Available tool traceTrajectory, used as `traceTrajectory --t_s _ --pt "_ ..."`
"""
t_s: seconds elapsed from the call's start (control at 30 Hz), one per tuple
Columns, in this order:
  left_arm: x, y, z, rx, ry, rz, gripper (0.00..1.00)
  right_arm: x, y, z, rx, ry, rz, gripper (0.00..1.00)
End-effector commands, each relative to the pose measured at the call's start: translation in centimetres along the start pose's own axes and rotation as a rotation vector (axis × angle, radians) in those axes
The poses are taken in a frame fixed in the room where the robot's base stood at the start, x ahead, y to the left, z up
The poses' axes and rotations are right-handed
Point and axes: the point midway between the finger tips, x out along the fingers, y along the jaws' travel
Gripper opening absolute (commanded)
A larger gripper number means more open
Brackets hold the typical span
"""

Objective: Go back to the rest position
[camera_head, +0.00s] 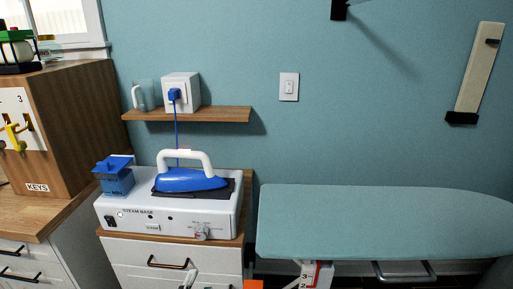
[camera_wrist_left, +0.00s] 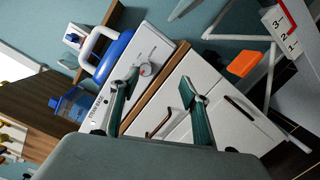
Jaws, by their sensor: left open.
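My left gripper (camera_wrist_left: 159,77) is open in the left wrist view, its two green-and-grey fingers apart with nothing between them. It faces the white cabinet (camera_wrist_left: 212,118) and the steam base (camera_wrist_left: 150,48). In the head view, the blue iron (camera_head: 190,180) with its white handle rests on the dark plate on the steam base (camera_head: 170,214). The iron also shows in the left wrist view (camera_wrist_left: 112,60), apart from my fingers. My right gripper is in neither view.
A blue tank (camera_head: 116,178) sits at the base's left. A blue cord rises to the outlet box (camera_head: 181,91) on the wooden shelf (camera_head: 215,114). The ironing board (camera_head: 375,220) is bare at right. A wooden key box (camera_head: 85,120) stands left. An orange piece (camera_wrist_left: 243,63) hangs low.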

Motion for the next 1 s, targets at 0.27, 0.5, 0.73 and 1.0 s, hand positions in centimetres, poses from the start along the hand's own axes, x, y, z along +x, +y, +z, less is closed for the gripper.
traceTrajectory --t_s 0.27,0.5,0.73,1.0 --pt "-8.6 -8.7 -0.9 1.201 -0.234 -0.276 0.46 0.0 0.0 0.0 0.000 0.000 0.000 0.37" --pt "-14.9 -13.0 -5.6 1.916 -0.449 -0.484 0.46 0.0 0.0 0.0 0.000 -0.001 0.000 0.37" --pt "-16.6 -13.6 -7.2 2.092 -0.517 -0.541 0.46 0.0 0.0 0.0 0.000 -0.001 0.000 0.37" --pt "-16.5 -13.6 -7.1 2.088 -0.515 -0.539 0.46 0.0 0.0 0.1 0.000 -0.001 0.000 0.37"
